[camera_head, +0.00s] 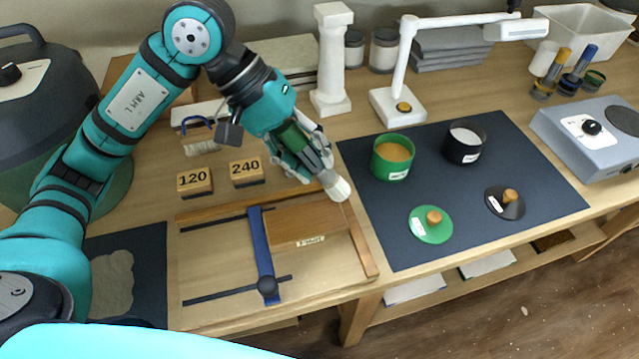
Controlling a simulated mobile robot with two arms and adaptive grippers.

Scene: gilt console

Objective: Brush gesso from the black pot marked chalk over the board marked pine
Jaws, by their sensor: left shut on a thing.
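My left gripper (313,163) is shut on a brush with a pale, whitish tip (338,189). The brush points down at the far right corner of a brown wooden board (300,222); I cannot tell whether it touches. The board lies in a wooden jig and has a small label on its front edge, too small to read surely. The black pot (464,142) stands open on the dark mat with white stuff inside; its label is too small to read. A green pot (392,158) with tan contents stands left of it. My right gripper is not in view.
A green lid (431,225) and a black lid (505,202) lie on the dark mat (470,235). Blocks marked 120 (195,181) and 240 (246,172) sit behind the jig. A white lamp (398,104), a white column (331,60) and a hotplate (592,135) stand around.

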